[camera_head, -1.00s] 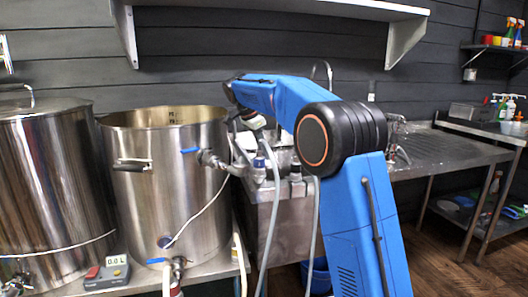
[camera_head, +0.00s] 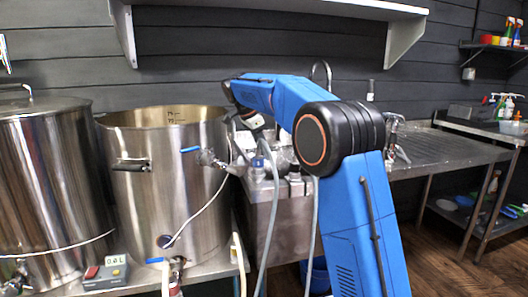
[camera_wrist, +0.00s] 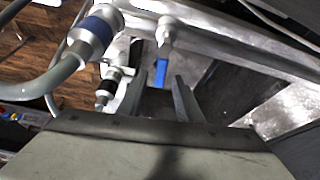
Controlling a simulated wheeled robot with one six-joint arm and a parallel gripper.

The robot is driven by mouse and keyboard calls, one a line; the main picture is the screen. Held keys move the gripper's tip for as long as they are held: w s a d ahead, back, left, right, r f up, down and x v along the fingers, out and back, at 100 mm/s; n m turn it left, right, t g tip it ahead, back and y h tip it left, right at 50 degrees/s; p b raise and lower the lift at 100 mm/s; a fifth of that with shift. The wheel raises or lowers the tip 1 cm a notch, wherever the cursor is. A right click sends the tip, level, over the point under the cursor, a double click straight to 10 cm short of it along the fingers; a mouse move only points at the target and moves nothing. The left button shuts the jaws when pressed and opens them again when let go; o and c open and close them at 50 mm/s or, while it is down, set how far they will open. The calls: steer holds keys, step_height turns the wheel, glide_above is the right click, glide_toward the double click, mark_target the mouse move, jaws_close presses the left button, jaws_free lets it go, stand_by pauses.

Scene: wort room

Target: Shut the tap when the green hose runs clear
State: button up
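In the wrist view my gripper (camera_wrist: 160,92) is open, its two dark fingers apart with nothing held. A blue tap lever (camera_wrist: 160,74) shows in the gap between the fingertips, hanging from a metal fitting. Contact cannot be told. Left of it is a blue-banded coupling (camera_wrist: 92,33) with a thick grey hose (camera_wrist: 45,85). In the head view the steel kettle (camera_head: 165,205) has a blue-levered tap (camera_head: 190,150) on its upper side and another blue lever (camera_head: 155,261) at its base. Grey hoses (camera_head: 270,200) hang below my arm. I cannot make out a green hose or its flow.
A second steel vessel (camera_head: 50,180) stands at the left. A small meter box (camera_head: 106,273) sits before the kettle. A steel sink bench (camera_head: 440,150) runs right behind my arm, with a blue bucket (camera_head: 319,277) below. A wall shelf (camera_head: 270,5) hangs overhead.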

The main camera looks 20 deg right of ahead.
steer(key=v, duration=1.2)
steer(key=shift+d+f, duration=0.1)
jaws_close()
steer(key=w+d+f+n+t+y, duration=0.25)
steer(key=d+n+y, duration=0.25)
steer(key=n, duration=1.3)
step_height(320, 180, down, 9)
steer(key=shift+d+t, duration=0.3)
steer(key=shift+t, duration=0.05)
